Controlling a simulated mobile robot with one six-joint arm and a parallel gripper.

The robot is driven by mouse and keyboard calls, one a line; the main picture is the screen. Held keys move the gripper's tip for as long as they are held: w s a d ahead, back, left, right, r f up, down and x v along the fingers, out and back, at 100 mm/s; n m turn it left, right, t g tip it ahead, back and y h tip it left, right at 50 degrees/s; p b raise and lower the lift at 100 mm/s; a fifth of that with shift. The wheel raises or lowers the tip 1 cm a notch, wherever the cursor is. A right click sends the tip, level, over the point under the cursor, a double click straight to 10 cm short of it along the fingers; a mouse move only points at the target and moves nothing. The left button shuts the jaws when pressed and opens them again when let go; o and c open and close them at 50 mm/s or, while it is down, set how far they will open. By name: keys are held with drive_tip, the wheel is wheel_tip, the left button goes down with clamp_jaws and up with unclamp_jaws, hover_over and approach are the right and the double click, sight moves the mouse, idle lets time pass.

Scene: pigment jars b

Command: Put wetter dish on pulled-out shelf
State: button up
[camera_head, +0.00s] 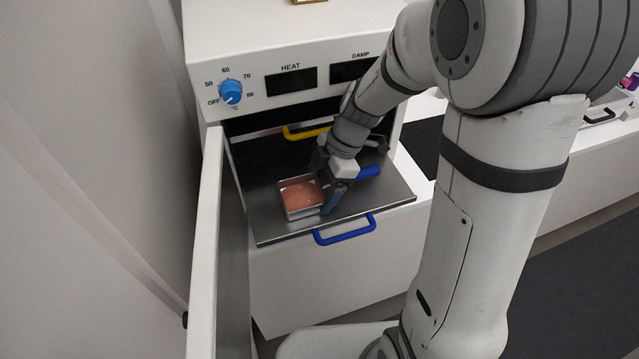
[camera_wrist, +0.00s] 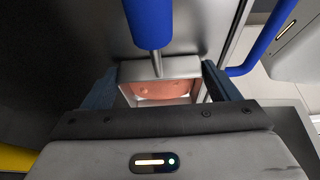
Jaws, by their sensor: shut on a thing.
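A square metal dish (camera_head: 286,200) with salmon-pink contents is over the pulled-out metal shelf (camera_head: 275,228), at its left-middle part. In the wrist view the dish (camera_wrist: 160,69) lies between my two fingers, with a thin stem and a blue grip (camera_wrist: 150,22) at its far side. This blue grip (camera_head: 368,172) points right in the head view. My gripper (camera_head: 327,181) is shut on the dish at its handle end. I cannot tell whether the dish touches the shelf or hangs just above it. The shelf has a blue front handle (camera_head: 345,231).
The white cabinet (camera_head: 210,60) has a blue heat knob (camera_head: 231,91). Its open door (camera_head: 205,240) stands close along the shelf's left side. A yellow handle (camera_head: 303,132) shows behind the shelf. Bare shelf is left right of the dish.

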drive_tip(key=o, duration=1.2)
drive_tip(key=shift+r, duration=0.15)
drive_tip(key=v, duration=0.7)
drive_tip(key=shift+b, duration=0.3)
drive_tip(key=shift+d+r, duration=0.1)
drive_tip(key=shift+r, duration=0.05)
drive_tip(key=s+d+r+m+t+h, duration=0.2)
drive_tip(key=s+d+m, duration=0.2)
drive_tip(key=m, duration=0.6)
drive_tip(key=s+d+r+m+t+h, duration=0.1)
drive_tip(key=s+d+m+t+h, duration=0.1)
drive_tip(key=s+d+m, duration=0.3)
drive_tip(key=shift+s+d+r+m, duration=0.2)
drive_tip(key=shift+s+r+m, duration=0.15)
drive_tip(key=shift+s+m, duration=2.3)
